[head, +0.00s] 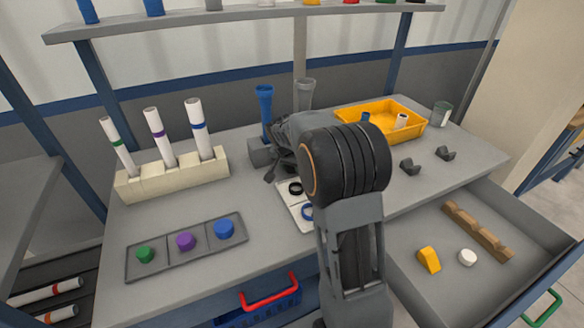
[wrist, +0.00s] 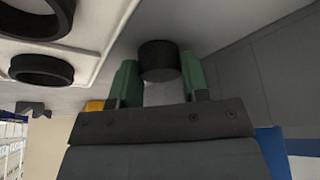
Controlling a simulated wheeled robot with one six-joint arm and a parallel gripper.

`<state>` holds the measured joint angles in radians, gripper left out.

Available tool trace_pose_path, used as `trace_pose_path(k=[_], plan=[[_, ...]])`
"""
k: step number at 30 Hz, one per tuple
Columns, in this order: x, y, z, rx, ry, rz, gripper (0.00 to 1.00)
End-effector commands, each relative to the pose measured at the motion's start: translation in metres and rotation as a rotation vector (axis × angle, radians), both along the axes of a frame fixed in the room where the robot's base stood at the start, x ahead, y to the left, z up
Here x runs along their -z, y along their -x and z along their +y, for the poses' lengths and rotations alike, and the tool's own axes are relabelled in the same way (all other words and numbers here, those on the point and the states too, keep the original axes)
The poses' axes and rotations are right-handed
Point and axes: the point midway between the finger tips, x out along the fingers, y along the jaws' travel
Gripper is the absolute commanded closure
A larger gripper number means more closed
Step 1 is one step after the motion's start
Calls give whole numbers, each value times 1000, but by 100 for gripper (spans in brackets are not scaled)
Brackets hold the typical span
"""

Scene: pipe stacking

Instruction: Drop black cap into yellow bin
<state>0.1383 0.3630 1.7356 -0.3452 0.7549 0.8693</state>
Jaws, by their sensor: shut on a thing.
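The black cap (wrist: 158,60) is a short dark cylinder between the green fingers of my gripper (wrist: 158,75) in the wrist view. My gripper is shut on it. Whether the cap touches the bench top cannot be told. In the head view my arm covers most of the gripper, and I cannot make out the cap. The yellow bin (head: 416,132) stands at the back right of the bench, to the right of my arm. It holds a blue piece (head: 365,117) and a white piece (head: 401,121). A bit of yellow, likely the bin (wrist: 94,106), shows in the wrist view.
A white plate with rings (head: 303,216) lies by my arm. A blue pipe (head: 265,108) and a grey pipe (head: 304,92) stand behind. A cream rack (head: 170,181) holds white pipes at left. Dark brackets (head: 409,167) and a can (head: 441,113) flank the bin. The drawer (head: 443,290) is open.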

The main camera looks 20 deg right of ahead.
Motion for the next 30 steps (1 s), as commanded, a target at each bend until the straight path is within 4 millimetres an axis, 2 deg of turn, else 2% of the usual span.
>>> trace_pose_path(k=[1, 5, 11, 16, 21, 23, 30], plan=[[0, 0, 0, 0, 0, 0, 74], [0, 0, 0, 0, 0, 0, 84], [-1, 0, 0, 0, 0, 0, 84], [-11, 0, 0, 1, 0, -2, 84], [-34, -1, 0, 0, 0, -4, 84], [-42, 7, 1, 0, 0, -3, 84], [-91, 47, 9, -1, 1, -6, 84]])
